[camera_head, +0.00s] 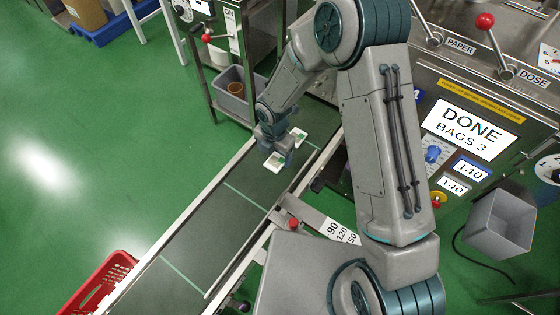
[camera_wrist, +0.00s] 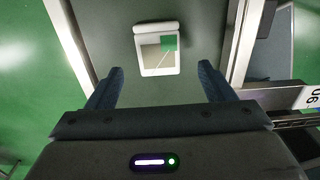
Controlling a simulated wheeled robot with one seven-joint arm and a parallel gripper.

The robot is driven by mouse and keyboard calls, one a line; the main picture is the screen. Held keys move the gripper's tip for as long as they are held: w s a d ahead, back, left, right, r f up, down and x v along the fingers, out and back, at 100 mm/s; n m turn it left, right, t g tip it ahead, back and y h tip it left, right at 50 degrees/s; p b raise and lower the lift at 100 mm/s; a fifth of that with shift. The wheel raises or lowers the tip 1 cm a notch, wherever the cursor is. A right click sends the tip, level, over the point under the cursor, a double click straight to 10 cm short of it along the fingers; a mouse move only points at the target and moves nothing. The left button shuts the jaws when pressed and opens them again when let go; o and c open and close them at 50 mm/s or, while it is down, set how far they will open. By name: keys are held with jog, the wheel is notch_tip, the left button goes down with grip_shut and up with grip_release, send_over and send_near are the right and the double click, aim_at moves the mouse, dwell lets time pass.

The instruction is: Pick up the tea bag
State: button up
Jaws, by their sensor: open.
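A white tea bag with a green tag (camera_wrist: 157,58) lies flat on the conveyor belt in the wrist view, just beyond my fingertips and between their lines. My gripper (camera_wrist: 160,72) is open, with one finger on either side and nothing between them. In the head view my gripper (camera_head: 283,150) is low over the belt. White-and-green pieces show on both sides of it, one at its near left (camera_head: 274,162) and one at its far right (camera_head: 299,134). The gripper hides the space between them, so I cannot tell whether they are separate bags.
The dark conveyor belt (camera_head: 195,237) with green cross lines runs between metal rails. A red basket (camera_head: 97,285) stands by its near end. A machine with a "DONE BAGS 3" screen (camera_head: 466,122) stands at the right. A grey bin (camera_head: 234,98) is at the back.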

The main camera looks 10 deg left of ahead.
aim_at(275, 163)
jog(key=shift+f, duration=1.9)
jog(key=shift+c, duration=0.2)
jog(key=c, duration=1)
jog(key=shift+c, duration=0.2)
